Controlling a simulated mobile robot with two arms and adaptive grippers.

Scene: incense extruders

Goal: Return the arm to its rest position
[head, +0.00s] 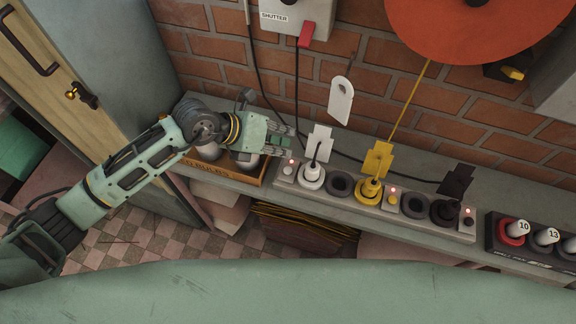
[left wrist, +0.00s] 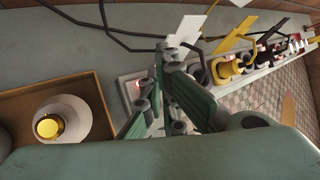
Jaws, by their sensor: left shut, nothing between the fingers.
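My left arm reaches in from the left in the head view. Its green gripper (head: 286,143) is shut and empty, above the left end of a power strip (head: 330,200) on the shelf. In the left wrist view the gripper's fingers (left wrist: 172,75) show close up, beside the lit switch at the strip's end. Whether they touch the strip is unclear. A white plug (head: 312,175), a yellow plug (head: 369,188) and a black plug (head: 445,210) sit in the strip, each with a tag. My right gripper is not in view.
A wooden bulb tray (head: 253,178) lies partly under my left arm; a bulb (left wrist: 62,122) shows in it. A grey box with a red lever (head: 306,35) hangs on the brick wall, near an orange disc (head: 470,30). Numbered plugs (head: 515,232) stand at right. Cords cross the shelf.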

